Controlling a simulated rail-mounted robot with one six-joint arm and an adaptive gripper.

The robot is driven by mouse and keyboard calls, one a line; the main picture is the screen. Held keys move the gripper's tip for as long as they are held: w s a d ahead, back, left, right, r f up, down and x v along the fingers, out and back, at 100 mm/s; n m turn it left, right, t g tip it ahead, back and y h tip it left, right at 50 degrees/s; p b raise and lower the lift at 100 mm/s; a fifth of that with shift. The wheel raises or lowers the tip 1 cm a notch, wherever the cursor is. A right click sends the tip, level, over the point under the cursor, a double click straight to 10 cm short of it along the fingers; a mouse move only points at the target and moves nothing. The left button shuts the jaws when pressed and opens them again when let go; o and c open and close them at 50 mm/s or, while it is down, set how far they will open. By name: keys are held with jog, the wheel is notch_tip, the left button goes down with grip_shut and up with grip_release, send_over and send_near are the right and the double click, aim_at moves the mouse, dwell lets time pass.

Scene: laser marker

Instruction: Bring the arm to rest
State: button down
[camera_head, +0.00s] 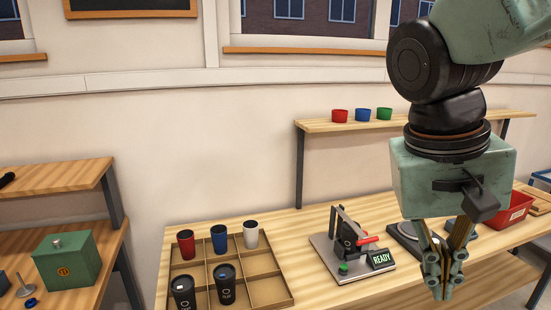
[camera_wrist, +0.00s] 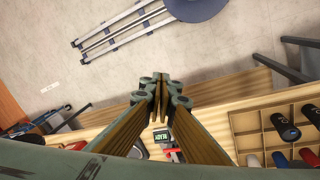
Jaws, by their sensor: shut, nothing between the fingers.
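My gripper (camera_head: 441,290) hangs down at the right of the head view, in front of the wooden workbench (camera_head: 300,222). Its fingers are shut with nothing between them; in the wrist view the fingertips (camera_wrist: 160,98) meet at the middle. My arm comes in from the top right of the head view. Part of the bench and a dark device behind the fingers are hidden by my gripper.
A marking device (camera_head: 349,245) with a READY display (camera_head: 381,260) stands left of my gripper. A wooden tray (camera_head: 268,290) holds several cups. A red bin (camera_head: 509,212) is at right. A shelf (camera_head: 345,124) bears three small cups. The wrist view shows a stool (camera_wrist: 200,8) on the floor.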

jog(key=s+a+n+t+y, duration=0.2)
jog(key=s+a+t+y, duration=0.1)
jog(key=s, duration=0.5)
jog(key=shift+s+a+r+n, duration=0.3)
jog(key=shift+s+a+r, duration=0.15)
jog(key=shift+a, duration=0.35)
